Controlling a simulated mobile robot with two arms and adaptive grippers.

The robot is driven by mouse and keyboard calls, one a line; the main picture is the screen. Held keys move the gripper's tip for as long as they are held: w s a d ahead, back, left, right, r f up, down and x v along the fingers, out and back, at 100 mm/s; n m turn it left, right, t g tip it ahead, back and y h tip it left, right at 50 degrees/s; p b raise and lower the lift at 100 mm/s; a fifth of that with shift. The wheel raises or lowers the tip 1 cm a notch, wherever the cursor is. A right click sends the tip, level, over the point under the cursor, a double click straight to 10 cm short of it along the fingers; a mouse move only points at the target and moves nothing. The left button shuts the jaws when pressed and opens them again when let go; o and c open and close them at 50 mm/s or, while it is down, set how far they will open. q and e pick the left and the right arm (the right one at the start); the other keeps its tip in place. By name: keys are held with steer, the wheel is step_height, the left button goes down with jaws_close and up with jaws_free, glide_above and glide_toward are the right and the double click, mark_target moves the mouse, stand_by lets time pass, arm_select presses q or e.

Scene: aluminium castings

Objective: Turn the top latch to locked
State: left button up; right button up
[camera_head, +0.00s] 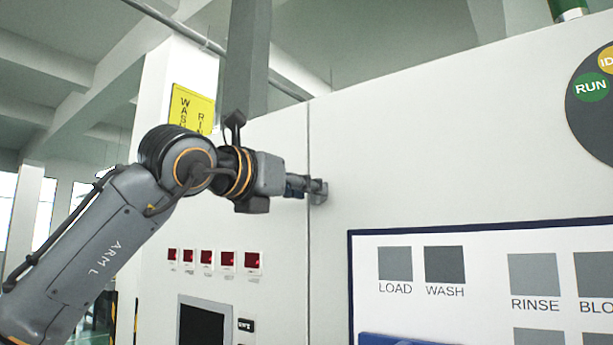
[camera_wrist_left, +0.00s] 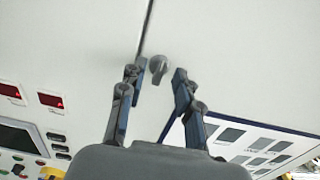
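The top latch is a small grey turn knob (camera_wrist_left: 158,66) on the white panel, beside the dark vertical seam. In the head view the latch (camera_head: 319,197) is partly covered by my gripper. My left gripper (camera_head: 307,187) reaches in from the left, close to the panel. In the left wrist view the left gripper (camera_wrist_left: 157,78) is open, one finger on each side of the latch with a gap to each. I cannot tell from the knob whether it is locked. My right gripper is not in view.
A blue-framed board (camera_head: 480,238) with grey LOAD, WASH and RINSE squares is at right. Red displays (camera_head: 207,257) and a dark screen (camera_head: 203,322) are at lower left. A yellow sign (camera_head: 191,108) is behind my arm. The panel around the latch is bare.

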arm_select(q)
steer(key=shift+w+d, duration=0.3)
steer(key=shift+w, duration=0.1)
jaws_close()
steer(key=shift+m, duration=0.4)
steer(key=m+p, duration=0.1)
steer(key=m, duration=1)
steer(key=shift+s+d, duration=0.1)
steer(key=shift+s, duration=0.05)
stand_by(0.4)
